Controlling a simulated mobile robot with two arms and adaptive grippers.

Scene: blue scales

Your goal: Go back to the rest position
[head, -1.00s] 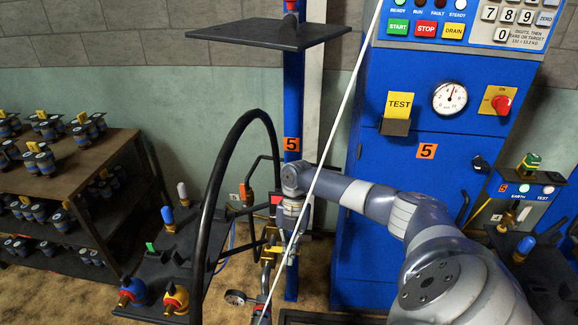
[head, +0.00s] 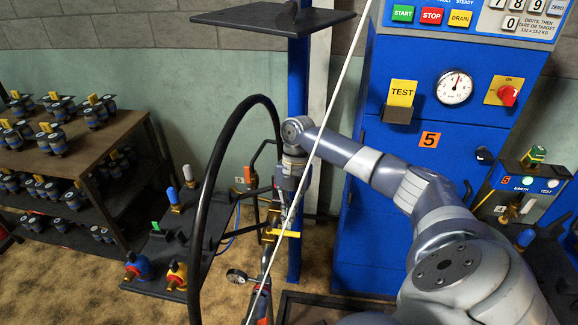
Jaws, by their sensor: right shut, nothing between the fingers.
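My right arm comes in from the lower right, and its wrist hangs in front of the blue column (head: 298,75). My right gripper (head: 283,213) points down below the wrist. It is shut, with nothing between its fingers. It looks small and dark against the hoses and fittings behind it, so its fingertips are hard to make out. My left gripper is not in view.
A blue cabinet (head: 385,215) with a gauge stands right of the column. A black hose (head: 205,200) arches left of my gripper. A thin white line crosses diagonally before my arm. A shelf (head: 85,155) of cylinders stands left. A dark plate (head: 270,20) is above.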

